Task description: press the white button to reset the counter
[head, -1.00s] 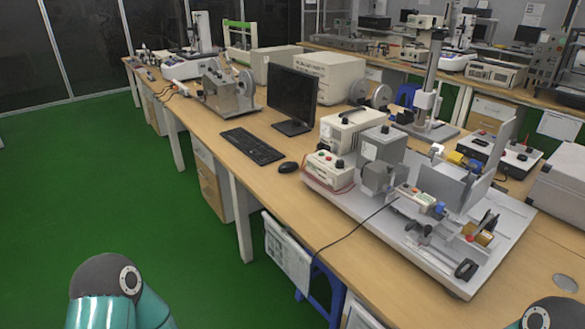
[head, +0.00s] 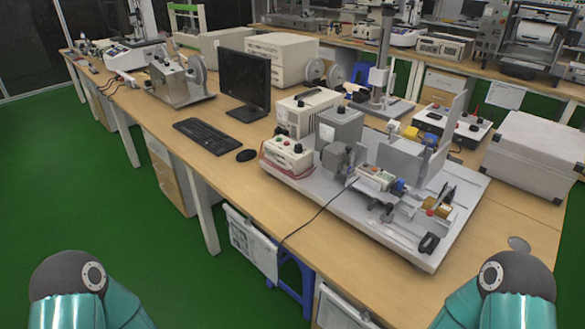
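A small whitish counter box (head: 375,178) with a greenish face sits on the test rig (head: 335,205), a pale base plate on the wooden bench. A white button on it is too small to make out. A cream control box (head: 287,155) with several coloured knobs stands at the rig's left front corner. Only teal and dark grey links of my two arms show at the lower left and lower right, well short of the bench. Neither gripper is in view.
A black keyboard (head: 209,135), mouse (head: 246,155) and monitor (head: 245,80) stand left of the rig. A grey case (head: 535,155) is to its right. A blue stool (head: 292,275) is under the bench's front edge. Green floor is clear at the left.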

